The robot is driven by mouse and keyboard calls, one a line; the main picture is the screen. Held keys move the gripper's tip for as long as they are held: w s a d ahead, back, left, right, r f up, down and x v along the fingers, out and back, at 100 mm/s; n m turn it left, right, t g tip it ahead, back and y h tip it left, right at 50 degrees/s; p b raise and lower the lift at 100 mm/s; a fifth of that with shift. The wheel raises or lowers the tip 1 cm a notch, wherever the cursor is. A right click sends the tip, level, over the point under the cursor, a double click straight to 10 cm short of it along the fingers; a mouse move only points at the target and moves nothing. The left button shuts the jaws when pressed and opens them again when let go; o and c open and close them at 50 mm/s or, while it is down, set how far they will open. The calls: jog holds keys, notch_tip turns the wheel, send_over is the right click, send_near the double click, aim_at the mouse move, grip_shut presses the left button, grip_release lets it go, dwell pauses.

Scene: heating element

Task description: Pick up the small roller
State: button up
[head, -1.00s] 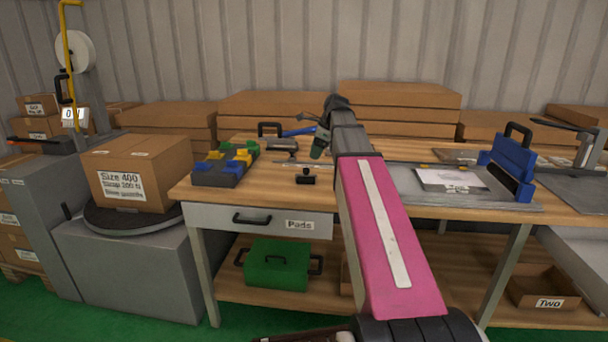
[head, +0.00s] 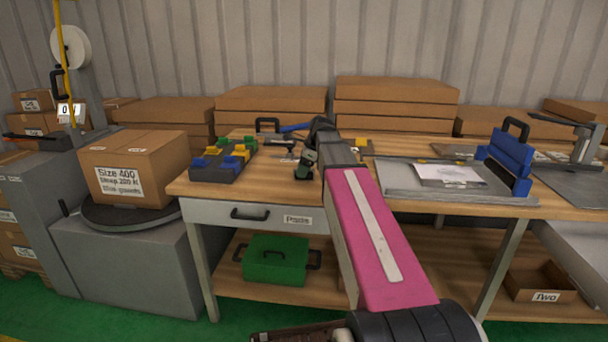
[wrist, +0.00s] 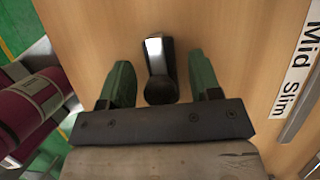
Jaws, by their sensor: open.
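The small roller (wrist: 158,55), black with a shiny metal strip and a round dark end, lies on the wooden workbench (head: 225,199) in the wrist view. My gripper (wrist: 160,66) is open, with one green finger on each side of the roller and a visible gap to each. In the head view my gripper (head: 305,163) is over the front of the bench, above the Pads drawer, and it hides the roller. How far the fingertips are above the bench top is hard to tell.
A block rack with blue, yellow and green pieces (head: 222,165) stands left of my gripper. A dark tool (head: 286,145) lies just behind. A grey plate with a blue clamp (head: 508,165) is at the right. A Mid Slim label (wrist: 297,62) shows in the wrist view.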

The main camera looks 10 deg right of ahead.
jog(key=shift+a+f, duration=0.1)
jog(key=shift+f, duration=0.15)
jog(key=c, duration=1.1)
jog(key=shift+o, duration=0.2)
jog(key=shift+r, duration=0.1)
jog(key=shift+r, duration=0.6)
jog(key=r, duration=0.2)
jog(key=s+a+r, duration=0.1)
jog(key=shift+r, duration=0.25)
jog(key=s+a+r, duration=0.5)
jog(key=a+r, duration=0.1)
jog(key=a, duration=0.2)
jog(key=shift+s+a, duration=0.25)
jog(key=shift+s, duration=0.1)
jog(key=shift+r, duration=0.1)
